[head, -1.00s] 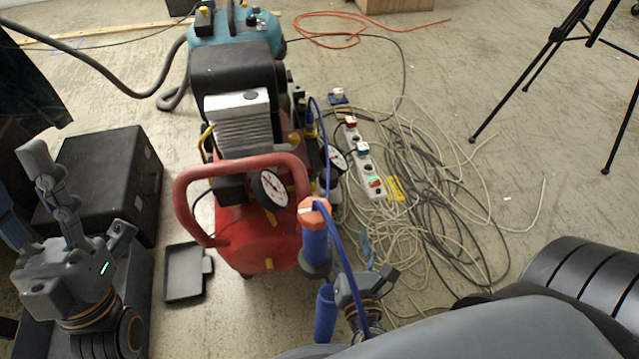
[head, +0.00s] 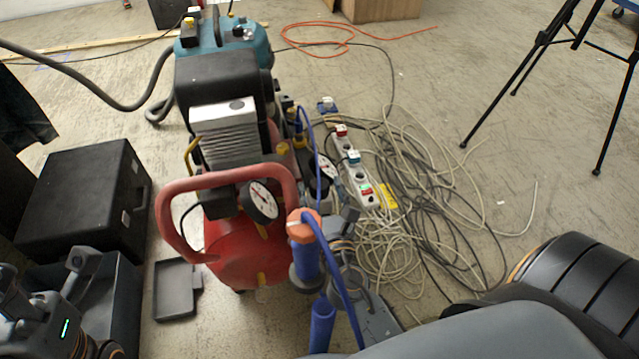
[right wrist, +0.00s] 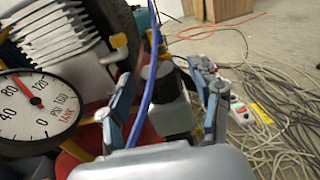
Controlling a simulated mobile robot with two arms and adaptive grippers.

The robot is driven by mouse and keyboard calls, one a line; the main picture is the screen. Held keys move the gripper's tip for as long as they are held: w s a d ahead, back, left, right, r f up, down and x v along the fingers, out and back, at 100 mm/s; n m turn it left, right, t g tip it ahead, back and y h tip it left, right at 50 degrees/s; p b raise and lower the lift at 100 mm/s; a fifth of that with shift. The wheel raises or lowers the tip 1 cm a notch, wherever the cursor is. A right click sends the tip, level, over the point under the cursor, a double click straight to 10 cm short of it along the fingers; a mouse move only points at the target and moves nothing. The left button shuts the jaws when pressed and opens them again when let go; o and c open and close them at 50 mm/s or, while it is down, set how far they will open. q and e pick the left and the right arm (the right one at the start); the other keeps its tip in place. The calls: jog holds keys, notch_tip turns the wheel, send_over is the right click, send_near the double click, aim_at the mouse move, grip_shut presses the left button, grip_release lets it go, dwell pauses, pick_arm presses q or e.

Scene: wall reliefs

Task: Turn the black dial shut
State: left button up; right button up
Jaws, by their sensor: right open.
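The black dial (right wrist: 157,76) shows in the right wrist view as a short dark knob on top of a pale grey body, beside the blue hose. My right gripper (right wrist: 170,82) is open, with its fingers on either side of the dial; I cannot tell if they touch it. In the head view my right gripper (head: 347,228) is low beside the red compressor (head: 240,245), partly behind the orange-and-blue hose fitting (head: 304,240). The dial is hard to make out there. My left gripper (head: 42,285) is open and empty at the lower left edge.
A round pressure gauge (right wrist: 38,108) is left of the gripper. A power strip (head: 362,182) and tangled cables (head: 425,210) lie on the floor to the right. A black case (head: 85,198) and a small tray (head: 175,290) are at left. A tripod (head: 530,60) stands at far right.

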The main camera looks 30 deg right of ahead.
jog(key=shift+w+d, duration=0.2)
jog(key=shift+w, duration=0.4)
jog(key=c, duration=1.2)
jog(key=shift+n+y, duration=0.3)
jog(key=shift+y, duration=0.1)
